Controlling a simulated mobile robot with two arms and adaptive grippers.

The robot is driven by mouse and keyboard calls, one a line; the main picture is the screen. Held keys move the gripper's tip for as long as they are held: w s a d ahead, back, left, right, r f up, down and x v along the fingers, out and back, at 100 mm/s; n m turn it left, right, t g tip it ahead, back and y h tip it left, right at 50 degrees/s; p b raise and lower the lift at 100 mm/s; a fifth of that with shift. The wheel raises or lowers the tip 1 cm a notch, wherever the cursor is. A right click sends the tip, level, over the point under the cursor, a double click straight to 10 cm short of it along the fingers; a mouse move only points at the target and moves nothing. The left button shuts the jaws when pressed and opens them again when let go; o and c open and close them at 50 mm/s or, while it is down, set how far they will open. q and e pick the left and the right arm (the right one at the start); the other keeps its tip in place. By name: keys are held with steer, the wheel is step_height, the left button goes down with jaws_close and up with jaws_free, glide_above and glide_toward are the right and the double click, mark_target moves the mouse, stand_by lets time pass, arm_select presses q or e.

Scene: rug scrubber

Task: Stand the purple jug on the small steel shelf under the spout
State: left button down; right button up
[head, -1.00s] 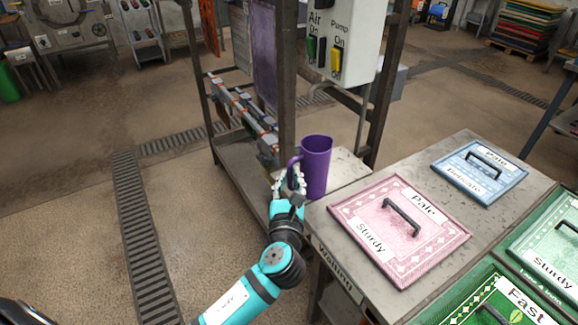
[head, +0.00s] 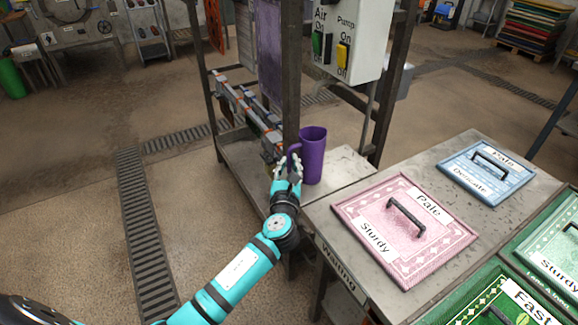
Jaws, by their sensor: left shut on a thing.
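The purple jug (head: 313,156) is upright over the small steel shelf (head: 345,166), its handle towards the left. I cannot tell whether its base touches the shelf. My left gripper (head: 292,165) is shut on the jug's handle, from the left and front. The spout is hard to make out; a thin pipe (head: 343,92) runs below the control box, above and behind the jug. My right gripper is not in view.
The control box (head: 350,40) with green and yellow switches hangs above the shelf. A dark steel post (head: 291,90) stands close behind my gripper.

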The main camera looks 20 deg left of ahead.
arm_select(q)
steer(key=shift+f, duration=0.15)
steer(key=c, duration=1.4)
jaws_free()
steer(key=shift+o, duration=0.2)
steer(key=shift+r, duration=0.25)
steer(key=v, duration=1.2)
